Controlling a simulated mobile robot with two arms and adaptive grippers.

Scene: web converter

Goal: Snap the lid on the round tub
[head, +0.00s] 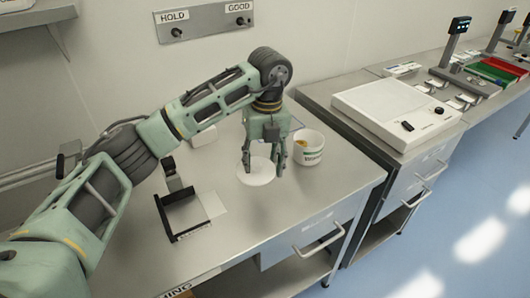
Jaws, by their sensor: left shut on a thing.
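A round white tub (309,148) with a label stands upright on the steel bench. Its open top shows, with something yellowish inside. A round white lid (257,173) is at the bench top, left of the tub. My left gripper (263,172) points down over the lid with its fingers around part of it, shut on the lid. The gripper is beside the tub, apart from its opening. Whether the lid touches the bench I cannot tell. My right gripper is not in view.
A black-framed tray or stand (183,216) sits on the bench to the left. A white flat device (396,112) stands on the counter at right, with red and green bins (497,70) beyond. The bench front right of the lid is clear.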

